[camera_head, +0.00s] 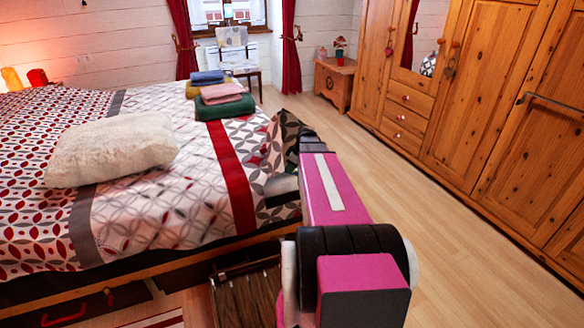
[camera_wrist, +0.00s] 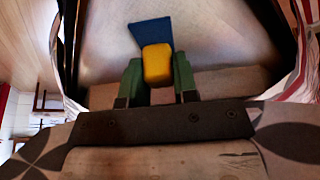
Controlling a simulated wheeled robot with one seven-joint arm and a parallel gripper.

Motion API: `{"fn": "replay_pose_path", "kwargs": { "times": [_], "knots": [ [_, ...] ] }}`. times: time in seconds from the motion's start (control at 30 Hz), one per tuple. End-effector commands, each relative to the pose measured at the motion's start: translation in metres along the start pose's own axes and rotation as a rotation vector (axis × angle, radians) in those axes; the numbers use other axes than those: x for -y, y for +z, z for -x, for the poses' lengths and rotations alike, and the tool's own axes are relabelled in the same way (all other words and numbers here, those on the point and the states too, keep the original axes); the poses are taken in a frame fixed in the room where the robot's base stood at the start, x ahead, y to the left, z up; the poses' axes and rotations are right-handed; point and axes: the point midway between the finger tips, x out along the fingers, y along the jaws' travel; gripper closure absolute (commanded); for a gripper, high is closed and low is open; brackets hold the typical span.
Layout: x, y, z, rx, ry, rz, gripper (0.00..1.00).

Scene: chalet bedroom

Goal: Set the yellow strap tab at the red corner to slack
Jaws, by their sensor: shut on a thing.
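The yellow strap tab (camera_wrist: 157,65) shows in the wrist view as a small rounded block in front of a flat blue piece (camera_wrist: 150,34). My gripper (camera_wrist: 158,76) has its two green fingers on either side of the tab and is shut on it. A pale surface lies behind the tab. In the head view my arm reaches to the near right corner of the bed, where patterned fabric stands up; the fingertips and the tab are hidden there. I cannot tell which marking is the red corner.
The bed (camera_head: 150,215) fills the left, with a fluffy cushion (camera_head: 113,148) and folded towels (camera_head: 222,100) on it. A wooden wardrobe (camera_head: 480,100) lines the right side. Bare wooden floor (camera_head: 450,235) lies between bed and wardrobe. A small wooden chest (camera_head: 335,82) stands at the back.

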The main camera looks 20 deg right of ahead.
Motion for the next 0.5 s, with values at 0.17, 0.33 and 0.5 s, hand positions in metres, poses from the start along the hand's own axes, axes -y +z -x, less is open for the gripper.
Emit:
{"fn": "replay_pose_path", "kwargs": {
  "times": [0.17, 0.33, 0.5],
  "knots": [
    [-0.001, -0.018, -0.008, 0.0, -0.001, 0.003, 1.0],
    [0.0, -0.024, -0.01, 0.0, -0.001, 0.001, 1.0],
    [0.0, -0.024, -0.01, 0.0, -0.001, 0.0, 0.7]
  ]
}}
